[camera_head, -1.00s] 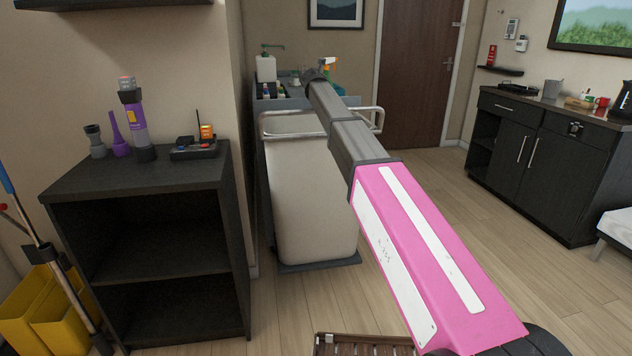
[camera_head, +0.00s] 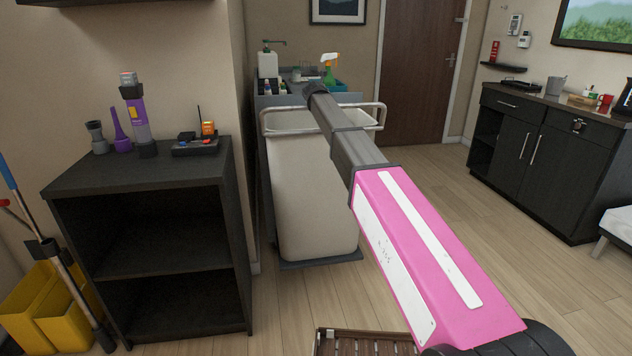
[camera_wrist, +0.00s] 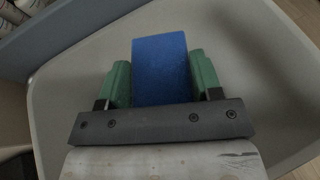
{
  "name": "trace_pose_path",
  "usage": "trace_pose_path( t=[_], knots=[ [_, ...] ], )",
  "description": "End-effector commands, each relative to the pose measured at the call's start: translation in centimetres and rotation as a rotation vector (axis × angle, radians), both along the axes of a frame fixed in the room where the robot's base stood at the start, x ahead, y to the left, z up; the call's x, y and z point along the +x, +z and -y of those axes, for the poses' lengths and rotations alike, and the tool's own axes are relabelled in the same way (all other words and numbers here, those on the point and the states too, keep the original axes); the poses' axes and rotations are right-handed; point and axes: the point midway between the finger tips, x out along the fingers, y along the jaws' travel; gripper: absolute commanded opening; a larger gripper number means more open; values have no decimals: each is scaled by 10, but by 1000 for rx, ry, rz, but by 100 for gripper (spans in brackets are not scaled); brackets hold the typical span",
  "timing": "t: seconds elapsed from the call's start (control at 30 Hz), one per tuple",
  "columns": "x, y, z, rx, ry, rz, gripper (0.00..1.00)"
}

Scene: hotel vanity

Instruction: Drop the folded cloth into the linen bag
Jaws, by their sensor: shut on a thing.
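The linen bag (camera_head: 312,200) is a tall off-white bag hanging in a cart frame with a metal rail, in the middle of the head view. My arm reaches out over its open top, and my gripper's fingers are hidden there. In the wrist view my gripper (camera_wrist: 160,85) is shut on the blue folded cloth (camera_wrist: 160,65), which sits between the two green fingers. The pale inside of the bag (camera_wrist: 75,85) surrounds the gripper and cloth in that view. I cannot tell how deep the cloth is relative to the rim.
The cart's rear shelf (camera_head: 262,88) holds a pump bottle (camera_head: 267,64) and a spray bottle (camera_head: 328,70). A dark shelf unit (camera_head: 150,180) stands at left, with a yellow bucket (camera_head: 55,310) beside it. A brown slatted piece (camera_head: 365,342) lies at the bottom.

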Motion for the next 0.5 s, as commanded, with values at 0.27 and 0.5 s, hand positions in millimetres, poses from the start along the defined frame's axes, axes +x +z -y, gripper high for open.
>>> trace_pose_path(
  t=[0.27,0.5],
  knots=[
    [0,0,0,0,0,0,89],
    [0,6,0,0,0,0,89]
  ],
)
